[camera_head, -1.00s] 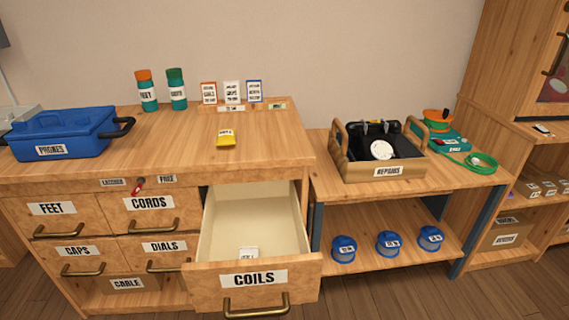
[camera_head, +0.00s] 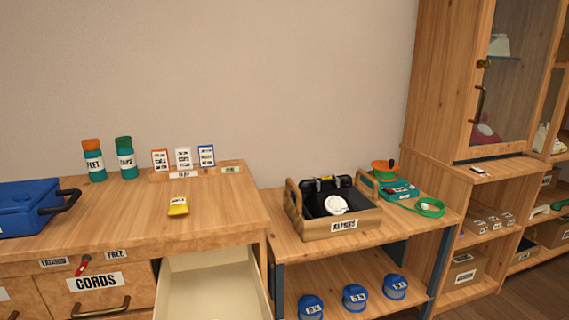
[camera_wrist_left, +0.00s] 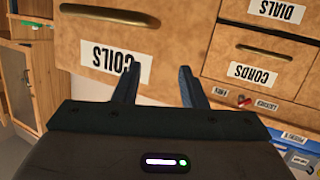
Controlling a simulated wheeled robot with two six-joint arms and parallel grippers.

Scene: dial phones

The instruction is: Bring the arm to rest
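My left gripper (camera_wrist_left: 155,87) shows in the left wrist view with its two dark fingers spread apart and nothing between them. It is in front of the drawer fronts, close to the drawer labelled COILS (camera_wrist_left: 110,60). In the head view that drawer stands pulled out (camera_head: 212,288), with its front below the picture edge. Neither gripper shows in the head view, and the right gripper is in no view.
A blue PHONES case (camera_head: 28,208), a yellow packet (camera_head: 178,206) and two bottles stand on the counter. A wooden REPAIRS tray (camera_head: 342,226) holding a black phone sits on the lower bench. A glass-door cabinet (camera_head: 520,70) stands right.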

